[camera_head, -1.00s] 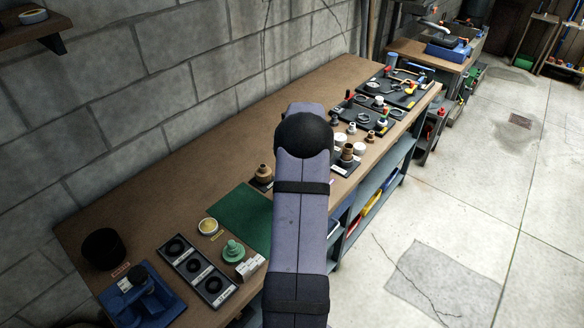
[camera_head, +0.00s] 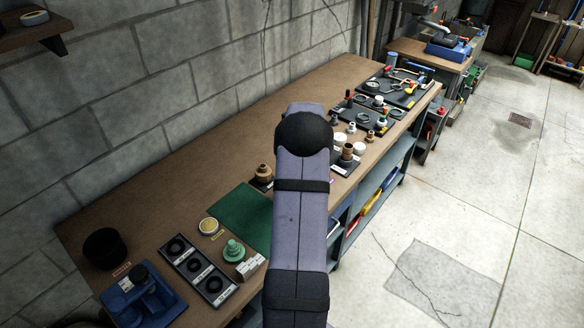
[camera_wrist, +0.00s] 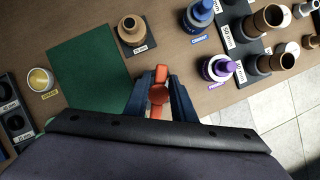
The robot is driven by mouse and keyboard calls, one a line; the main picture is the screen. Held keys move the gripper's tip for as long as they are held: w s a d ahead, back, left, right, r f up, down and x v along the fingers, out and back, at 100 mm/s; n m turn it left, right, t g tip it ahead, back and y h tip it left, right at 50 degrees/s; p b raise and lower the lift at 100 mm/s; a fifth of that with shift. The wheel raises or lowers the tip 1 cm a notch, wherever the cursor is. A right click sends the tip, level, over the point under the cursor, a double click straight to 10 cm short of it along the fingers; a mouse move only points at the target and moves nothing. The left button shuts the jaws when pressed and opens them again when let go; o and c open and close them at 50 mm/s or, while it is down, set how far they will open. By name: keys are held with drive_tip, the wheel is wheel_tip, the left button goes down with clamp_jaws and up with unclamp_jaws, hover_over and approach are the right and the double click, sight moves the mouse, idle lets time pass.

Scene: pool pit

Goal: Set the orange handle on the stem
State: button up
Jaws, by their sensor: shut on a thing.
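In the wrist view, the orange handle (camera_wrist: 159,94) is held between the two blue fingers of my gripper (camera_wrist: 160,86), with a round hub in its middle and one end pointing up the picture. I cannot tell for certain which part is the stem. In the head view my arm hides the gripper and handle.
A blue bottle (camera_wrist: 198,16), a purple-topped bottle (camera_wrist: 217,68) and several copper fittings (camera_wrist: 270,18) stand to the right. A yellow-labelled tin (camera_wrist: 40,80) is left of the mat. A green fitting (camera_head: 233,250) stands near the bench's front. The mat is bare.

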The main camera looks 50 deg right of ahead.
drive_tip(key=shift+f, duration=0.5)
drive_tip(key=shift+f+b, duration=0.35)
clamp_jaws()
drive_tip(key=shift+w+d+f, duration=0.1)
drive_tip(key=shift+f, duration=0.6)
idle(0.4)
drive_tip(key=o, duration=1.2)
unclamp_jaws()
drive_tip(key=shift+r, duration=0.2)
drive_tip(key=shift+r+p, duration=3.8)
drive_tip(key=shift+r, duration=0.05)
